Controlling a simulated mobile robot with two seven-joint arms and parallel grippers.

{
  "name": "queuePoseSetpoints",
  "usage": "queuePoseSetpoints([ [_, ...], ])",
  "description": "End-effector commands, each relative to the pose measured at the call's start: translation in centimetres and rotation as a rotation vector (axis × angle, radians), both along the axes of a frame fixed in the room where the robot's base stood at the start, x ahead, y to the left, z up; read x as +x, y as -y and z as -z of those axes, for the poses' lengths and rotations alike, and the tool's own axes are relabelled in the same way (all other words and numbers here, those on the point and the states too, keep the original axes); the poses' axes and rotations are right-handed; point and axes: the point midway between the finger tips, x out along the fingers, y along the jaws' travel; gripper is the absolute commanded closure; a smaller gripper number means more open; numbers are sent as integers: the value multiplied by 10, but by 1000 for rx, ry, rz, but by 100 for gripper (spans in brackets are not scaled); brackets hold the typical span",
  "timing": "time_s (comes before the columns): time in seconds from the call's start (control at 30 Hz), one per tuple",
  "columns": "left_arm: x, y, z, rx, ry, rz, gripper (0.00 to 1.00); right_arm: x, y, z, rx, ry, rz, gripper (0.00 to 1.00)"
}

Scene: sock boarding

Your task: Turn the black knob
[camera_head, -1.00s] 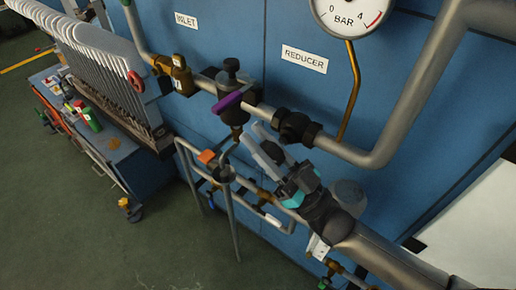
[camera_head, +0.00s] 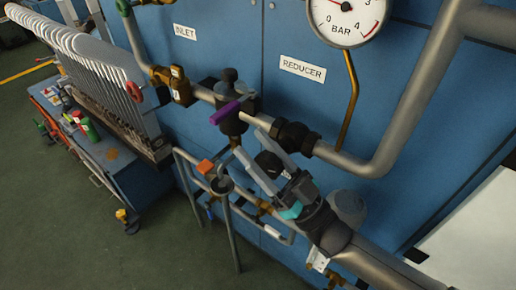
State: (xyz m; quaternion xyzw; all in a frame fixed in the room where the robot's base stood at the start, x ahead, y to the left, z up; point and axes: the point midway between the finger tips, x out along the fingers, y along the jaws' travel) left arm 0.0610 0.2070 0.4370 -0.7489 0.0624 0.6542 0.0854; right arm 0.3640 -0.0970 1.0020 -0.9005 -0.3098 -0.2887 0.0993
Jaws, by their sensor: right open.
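A dark round knob-like part (camera_head: 268,165) shows between the two grey fingers of my right gripper (camera_head: 249,142). The gripper is open, and I cannot tell whether its fingers touch that part. Another black knob (camera_head: 229,76) stands upright on top of the valve body on the upper pipe, left of the REDUCER label and beyond the fingertips. My right arm comes in from the lower right. My left gripper is not in view.
A pressure gauge (camera_head: 344,16) hangs at the top on a thin brass tube. A thick grey pipe (camera_head: 415,85) bends down on the right. Lower pipes carry an orange handle (camera_head: 205,166).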

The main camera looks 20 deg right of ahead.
Motion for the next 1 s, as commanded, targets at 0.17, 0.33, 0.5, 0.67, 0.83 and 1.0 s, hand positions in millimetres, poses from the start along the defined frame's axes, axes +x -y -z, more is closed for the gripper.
queuePoseSetpoints([
  [0.17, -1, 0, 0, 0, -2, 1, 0, -3, 3, 4, -2, -4, 1, 45],
  [0.33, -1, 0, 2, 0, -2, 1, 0, -20, 15, 20, -4, -6, -1, 45],
  [0.5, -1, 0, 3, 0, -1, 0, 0, -37, 29, 35, -3, -4, 0, 45],
  [0.67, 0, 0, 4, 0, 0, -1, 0, -47, 36, 43, -1, -2, 0, 45],
  [0.83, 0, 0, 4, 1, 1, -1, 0, -49, 38, 44, -1, -1, 0, 45],
  [1.0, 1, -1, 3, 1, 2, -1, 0, -48, 38, 44, -1, -1, 0, 45],
])
